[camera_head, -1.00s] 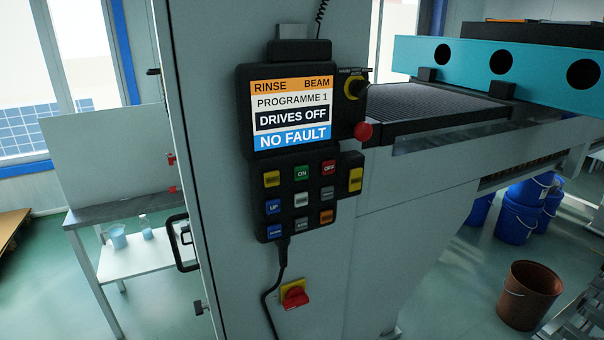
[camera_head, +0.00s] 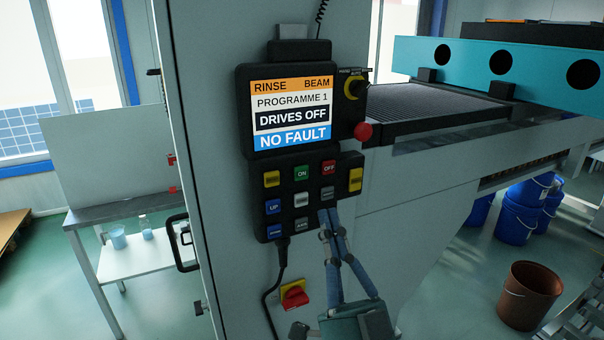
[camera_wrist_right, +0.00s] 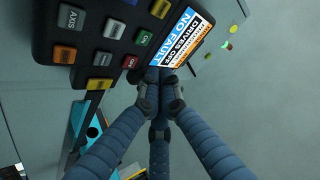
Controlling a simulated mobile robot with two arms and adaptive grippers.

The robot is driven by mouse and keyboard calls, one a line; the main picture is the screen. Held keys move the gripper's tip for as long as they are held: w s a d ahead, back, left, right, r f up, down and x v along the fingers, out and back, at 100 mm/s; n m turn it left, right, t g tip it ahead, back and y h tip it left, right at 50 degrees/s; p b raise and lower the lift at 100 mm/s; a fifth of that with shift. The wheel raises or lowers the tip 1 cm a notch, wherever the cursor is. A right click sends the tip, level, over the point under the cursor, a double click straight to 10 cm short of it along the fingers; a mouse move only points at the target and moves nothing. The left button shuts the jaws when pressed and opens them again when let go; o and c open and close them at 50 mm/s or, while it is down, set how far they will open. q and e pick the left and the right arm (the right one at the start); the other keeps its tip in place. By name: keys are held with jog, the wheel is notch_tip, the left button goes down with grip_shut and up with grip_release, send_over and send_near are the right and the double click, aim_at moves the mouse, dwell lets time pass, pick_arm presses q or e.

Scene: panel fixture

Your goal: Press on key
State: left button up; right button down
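The green ON key (camera_head: 302,173) is in the top row of the dark key panel (camera_head: 287,193), between a yellow key and the red OFF key (camera_head: 329,167). Its green face also shows in the right wrist view (camera_wrist_right: 144,38). My right gripper (camera_head: 329,212) is in front of the panel's lower right, below and right of the ON key and apart from it. Its blue fingers are drawn together with nothing between them, tips close together in the right wrist view (camera_wrist_right: 157,82). They hide the lower right orange key in the head view. My left gripper is out of view.
The screen (camera_head: 291,115) above the keys reads DRIVES OFF and NO FAULT. A red mushroom button (camera_head: 363,131) and a yellow selector (camera_head: 354,88) stick out at right. A black cable (camera_head: 273,290) hangs below, beside a red rotary switch (camera_head: 294,294).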

aim_at(302, 173)
jog(key=shift+m+t, duration=0.4)
jog(key=shift+t, duration=0.1)
jog(key=r, duration=0.1)
jog(key=s+r, duration=0.1)
jog(key=s+d+r, duration=0.1)
jog(key=shift+r, duration=0.3)
jog(key=shift+w, duration=0.1)
jog(key=shift+w+a+b, duration=0.2)
jog(key=shift+w+a, duration=0.3)
jog(key=shift+w, duration=0.85)
jog(key=shift+w+a+b, duration=0.2)
jog(key=shift+w+a, duration=0.35)
jog(key=shift+w, duration=0.8)
jog(key=shift+w+a+b, duration=0.2)
jog(key=shift+w+a, duration=0.3)
jog(key=shift+w, duration=0.85)
jog(key=shift+w, duration=0.1)
jog(key=shift+w+a, duration=0.15)
jog(key=shift+w, duration=0.15)
